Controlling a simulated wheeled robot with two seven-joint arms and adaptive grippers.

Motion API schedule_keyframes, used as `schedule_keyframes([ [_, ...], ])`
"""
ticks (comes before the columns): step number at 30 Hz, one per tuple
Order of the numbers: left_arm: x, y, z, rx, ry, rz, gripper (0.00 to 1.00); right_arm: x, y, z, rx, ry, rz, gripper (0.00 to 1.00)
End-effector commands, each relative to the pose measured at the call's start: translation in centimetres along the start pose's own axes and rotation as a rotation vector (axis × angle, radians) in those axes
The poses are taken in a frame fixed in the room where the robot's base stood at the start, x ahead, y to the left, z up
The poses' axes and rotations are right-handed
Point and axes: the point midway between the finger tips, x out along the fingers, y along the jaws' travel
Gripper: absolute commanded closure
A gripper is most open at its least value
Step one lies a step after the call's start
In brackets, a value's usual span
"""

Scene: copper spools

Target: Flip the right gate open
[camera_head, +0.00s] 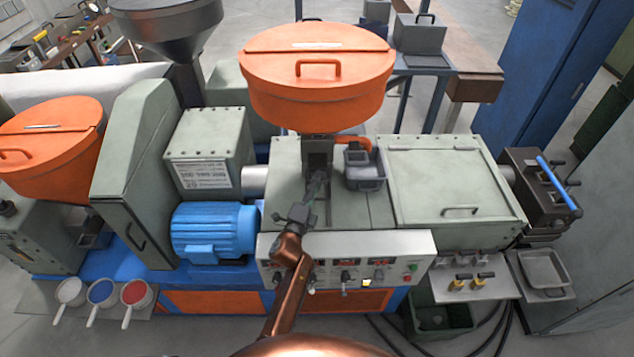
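The large round orange hopper (318,90) with a lid handle stands above the grey machine at the centre. Below it is a grey neck (317,146), with an orange lever-like part (354,142) sticking out to the right; I cannot tell for sure whether this is the right gate or how far it is open.
A small grey bin (364,170) sits right of the neck, close to my gripper. A flat grey cover (448,185) lies further right. A control panel (350,262) is under my arm. A blue motor (215,232) and another orange hopper (50,148) stand left.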

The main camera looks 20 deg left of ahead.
Motion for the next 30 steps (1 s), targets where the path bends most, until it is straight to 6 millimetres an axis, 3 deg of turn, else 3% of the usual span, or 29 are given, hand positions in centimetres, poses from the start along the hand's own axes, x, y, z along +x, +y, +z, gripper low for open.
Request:
schedule_keyframes([
  [5,0.1,-0.1,0.0,0.000,0.000,-0.001,0.71,0.1,-0.4,0.2,0.002,-0.006,-0.004,0.53],
  [9,0.0,-0.1,-0.1,0.000,0.001,-0.001,0.71,-0.1,-0.8,2.7,0.008,-0.036,-0.008,0.53],
  [11,-0.3,0.0,-0.1,0.000,0.001,0.000,0.71,-0.1,-0.7,2.8,0.007,-0.038,-0.006,0.53],
  [24,-6.5,0.1,-0.1,0.000,0.000,0.001,0.71,-0.1,-0.5,2.2,0.006,-0.030,-0.005,0.53],
  [30,-7.4,0.0,-0.1,0.000,0.001,-0.001,0.71,-0.1,-0.5,2.1,0.006,-0.029,-0.005,0.53],
])
